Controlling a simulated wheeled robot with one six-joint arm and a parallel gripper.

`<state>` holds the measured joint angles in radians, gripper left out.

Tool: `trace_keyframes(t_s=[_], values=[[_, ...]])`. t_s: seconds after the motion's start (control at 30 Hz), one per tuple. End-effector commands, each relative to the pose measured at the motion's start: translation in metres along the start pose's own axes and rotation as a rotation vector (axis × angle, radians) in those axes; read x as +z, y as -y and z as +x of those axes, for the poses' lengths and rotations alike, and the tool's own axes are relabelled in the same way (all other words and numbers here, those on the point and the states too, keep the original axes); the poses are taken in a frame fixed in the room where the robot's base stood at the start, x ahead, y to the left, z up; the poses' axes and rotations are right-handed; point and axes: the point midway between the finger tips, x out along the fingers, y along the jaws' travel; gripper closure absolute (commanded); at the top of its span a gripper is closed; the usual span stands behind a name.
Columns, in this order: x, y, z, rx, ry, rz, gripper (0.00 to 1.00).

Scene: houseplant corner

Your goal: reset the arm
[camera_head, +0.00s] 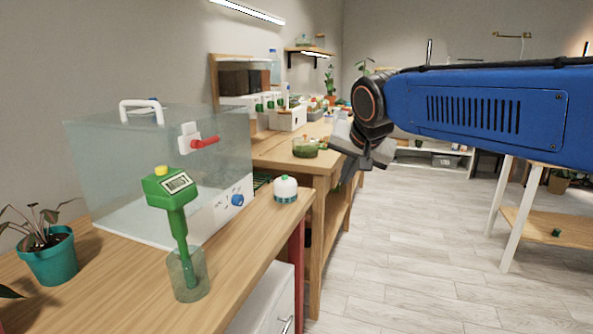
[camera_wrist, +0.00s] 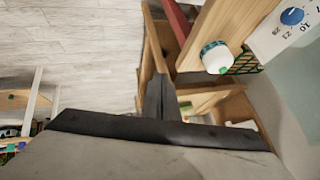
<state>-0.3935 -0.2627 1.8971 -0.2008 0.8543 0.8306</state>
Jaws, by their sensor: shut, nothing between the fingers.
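My blue arm (camera_head: 480,105) reaches in from the right in the head view, held in the air above the floor. My gripper (camera_head: 360,165) hangs at its left end, near the far counter's edge and partly blended with its background. In the wrist view the dark fingers (camera_wrist: 160,98) are together with nothing between them. The gripper appears apart from the counters and the objects on them.
A white-legged table (camera_head: 545,225) stands right. The floor (camera_head: 420,255) between is clear.

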Motion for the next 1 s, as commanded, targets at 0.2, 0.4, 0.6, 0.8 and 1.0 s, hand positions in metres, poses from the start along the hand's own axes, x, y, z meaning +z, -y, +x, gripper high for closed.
trace_keyframes(t_s=[0.2, 0.4, 0.6, 0.8, 1.0], values=[[0.054, -0.101, -0.017, 0.067, 0.048, -0.102, 1.00], [0.118, -0.178, -0.026, 0.110, 0.105, -0.196, 1.00], [0.192, -0.242, -0.029, 0.136, 0.167, -0.284, 1.00], [0.250, -0.282, -0.026, 0.143, 0.216, -0.349, 1.00], [0.273, -0.295, -0.024, 0.143, 0.236, -0.377, 1.00]])
